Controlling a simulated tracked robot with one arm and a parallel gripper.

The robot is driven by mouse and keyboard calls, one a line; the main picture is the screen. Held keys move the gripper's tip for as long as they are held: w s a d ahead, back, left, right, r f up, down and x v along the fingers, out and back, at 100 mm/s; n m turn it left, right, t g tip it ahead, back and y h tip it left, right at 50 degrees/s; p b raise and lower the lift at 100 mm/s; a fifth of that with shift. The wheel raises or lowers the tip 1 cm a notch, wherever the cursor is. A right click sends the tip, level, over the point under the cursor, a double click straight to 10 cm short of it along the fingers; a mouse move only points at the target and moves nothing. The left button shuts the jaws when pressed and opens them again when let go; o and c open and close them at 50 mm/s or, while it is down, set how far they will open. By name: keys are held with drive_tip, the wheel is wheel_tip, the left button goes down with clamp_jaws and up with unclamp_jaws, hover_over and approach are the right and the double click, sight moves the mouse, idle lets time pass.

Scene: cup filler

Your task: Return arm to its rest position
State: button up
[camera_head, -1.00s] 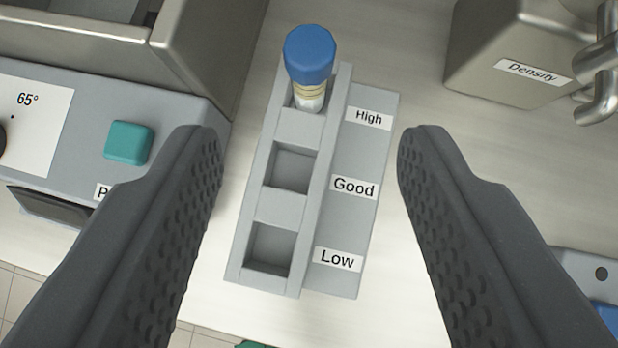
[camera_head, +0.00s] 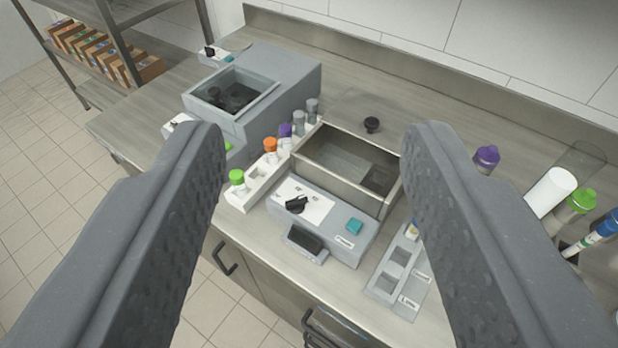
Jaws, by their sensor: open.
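My gripper (camera_head: 315,140) is open and empty, its two dark grey fingers wide apart, high above the counter. The grey rack with label plates (camera_head: 384,285) stands at the lower right of the view, partly behind the right finger. A vial (camera_head: 412,230) stands in its far slot; its top is hidden by that finger. The two nearer slots look empty.
A grey unit with a teal button (camera_head: 354,226) and an open metal basin (camera_head: 345,158) stand mid-counter. Left are a white rack (camera_head: 240,198) of capped vials and a grey machine (camera_head: 290,75). Bottles, including a purple-capped one (camera_head: 486,158), stand right. A shelf (camera_head: 110,45) is far left.

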drive_tip(key=shift+r, duration=0.15)
wheel_tip(320, 180, up, 5)
drive_tip(key=p, duration=0.5)
drive_tip(key=shift+f, duration=0.2)
idle(0.6)
